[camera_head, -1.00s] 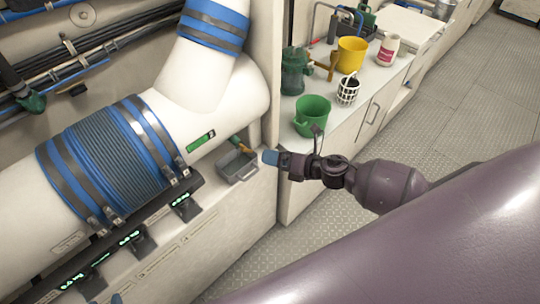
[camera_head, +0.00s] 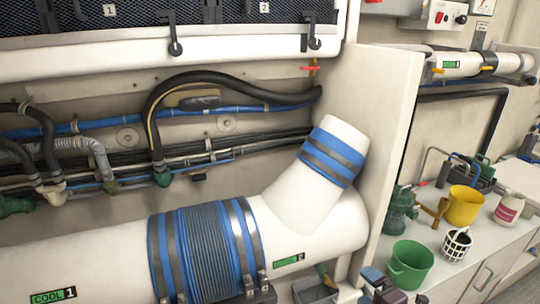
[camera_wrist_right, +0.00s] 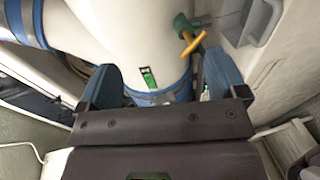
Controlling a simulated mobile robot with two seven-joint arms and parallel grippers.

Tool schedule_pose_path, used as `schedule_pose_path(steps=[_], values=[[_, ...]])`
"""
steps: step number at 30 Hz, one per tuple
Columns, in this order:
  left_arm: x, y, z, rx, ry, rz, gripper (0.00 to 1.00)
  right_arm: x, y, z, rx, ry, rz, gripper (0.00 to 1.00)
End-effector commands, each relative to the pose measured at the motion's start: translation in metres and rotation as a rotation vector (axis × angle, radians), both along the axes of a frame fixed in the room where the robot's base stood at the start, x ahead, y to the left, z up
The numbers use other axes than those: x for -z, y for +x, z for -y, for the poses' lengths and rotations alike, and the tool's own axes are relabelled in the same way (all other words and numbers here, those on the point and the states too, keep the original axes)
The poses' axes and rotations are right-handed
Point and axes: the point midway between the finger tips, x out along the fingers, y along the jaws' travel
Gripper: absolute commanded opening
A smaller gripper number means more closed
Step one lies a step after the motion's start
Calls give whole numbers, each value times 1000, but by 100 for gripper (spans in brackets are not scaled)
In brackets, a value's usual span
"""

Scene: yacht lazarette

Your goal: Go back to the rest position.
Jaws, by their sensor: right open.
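My right gripper (camera_head: 370,284) shows at the bottom edge of the head view, right of the grey tray (camera_head: 316,291) and in front of the green bucket (camera_head: 410,266). Its blue fingers also show in the right wrist view (camera_wrist_right: 162,78), spread apart with nothing held between them. Beyond them is the white pipe (camera_wrist_right: 110,35) with a green label (camera_wrist_right: 148,77). Most of my right arm is cut off below the head view. My left gripper is not in view.
The large white pipe (camera_head: 110,262) with a blue ribbed sleeve (camera_head: 205,250) fills the lower left. A wall panel (camera_head: 385,130) separates it from the counter, which holds a yellow bucket (camera_head: 464,205), a black-and-white cup (camera_head: 456,244) and a white jar (camera_head: 509,208).

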Motion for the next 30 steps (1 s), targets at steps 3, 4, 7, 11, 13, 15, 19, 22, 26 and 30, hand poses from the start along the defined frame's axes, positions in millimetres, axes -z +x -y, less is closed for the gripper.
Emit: schedule_pose_path(steps=[3, 4, 7, 11, 13, 15, 19, 22, 26, 30], values=[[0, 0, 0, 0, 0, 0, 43, 1, -14, -2, 166, 330, -144, 91], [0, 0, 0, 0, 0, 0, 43, 3, -19, -1, 216, 421, -186, 91], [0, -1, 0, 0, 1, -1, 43, 14, -44, 3, 378, 725, -323, 91], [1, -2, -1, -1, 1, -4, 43, 33, -84, 12, 571, 1040, -460, 91], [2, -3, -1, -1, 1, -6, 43, 44, -107, 17, 657, 1157, -505, 91], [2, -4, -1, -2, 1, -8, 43, 53, -129, 23, 728, 1236, -529, 91], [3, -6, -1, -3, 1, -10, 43, 70, -165, 31, 830, 1297, -545, 91], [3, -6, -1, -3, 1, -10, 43, 81, -183, 32, 876, 1309, -562, 91], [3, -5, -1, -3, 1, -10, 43, 87, -194, 32, 895, 1306, -574, 91], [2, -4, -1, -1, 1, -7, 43, 88, -195, 32, 894, 1304, -575, 91]])
